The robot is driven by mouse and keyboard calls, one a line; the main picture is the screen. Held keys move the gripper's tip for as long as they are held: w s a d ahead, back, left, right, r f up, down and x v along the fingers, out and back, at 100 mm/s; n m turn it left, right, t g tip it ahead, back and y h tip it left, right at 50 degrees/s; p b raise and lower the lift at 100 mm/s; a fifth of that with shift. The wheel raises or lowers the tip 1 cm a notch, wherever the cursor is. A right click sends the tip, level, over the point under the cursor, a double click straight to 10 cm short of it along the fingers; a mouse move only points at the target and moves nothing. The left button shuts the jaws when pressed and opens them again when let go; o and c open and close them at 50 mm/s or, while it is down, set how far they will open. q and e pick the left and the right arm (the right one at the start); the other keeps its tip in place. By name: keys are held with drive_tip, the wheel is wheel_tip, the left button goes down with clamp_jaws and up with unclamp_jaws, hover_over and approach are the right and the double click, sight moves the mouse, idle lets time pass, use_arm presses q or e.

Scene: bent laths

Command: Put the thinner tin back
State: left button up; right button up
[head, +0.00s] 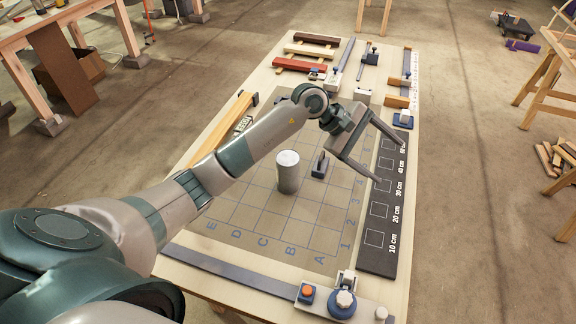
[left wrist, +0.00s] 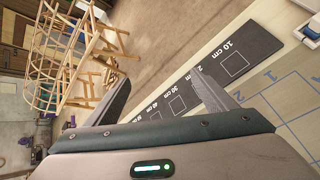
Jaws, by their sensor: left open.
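One tin (head: 288,172), a grey cylinder with a pale top, stands upright on the lettered and numbered grid mat (head: 250,215). I see no second tin to compare it with. My left gripper (head: 391,161) is open and empty, right of the tin and over the dark board with centimetre marks (head: 378,248). In the left wrist view my left gripper's fingers (left wrist: 160,84) are spread, with the marked board (left wrist: 240,58) beyond them. The outlined squares that show on the board are empty. My right gripper is not in view.
A small dark block (head: 320,165) stands just right of the tin. Red and brown laths (head: 299,64) lie at the back. My left arm crosses above the mat's left side.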

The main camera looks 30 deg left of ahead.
use_arm(q)
wheel_tip(320, 180, up, 3)
drive_tip(key=d+n+t+h+p, duration=0.2)
drive_tip(key=n+t, duration=0.1)
drive_tip(key=n+t+y+p, duration=0.5)
drive_tip(key=n+t+y, duration=0.7)
drive_tip(key=n, duration=0.8)
hover_over(288, 172)
drive_tip(key=s+a, duration=0.1)
drive_tip(key=a, duration=0.1)
wheel_tip(288, 172, down, 7)
drive_tip(key=g+y, duration=0.1)
drive_tip(key=shift+d, duration=0.1)
drive_tip(key=shift+w, duration=0.1)
drive_tip(key=shift+f, duration=0.15)
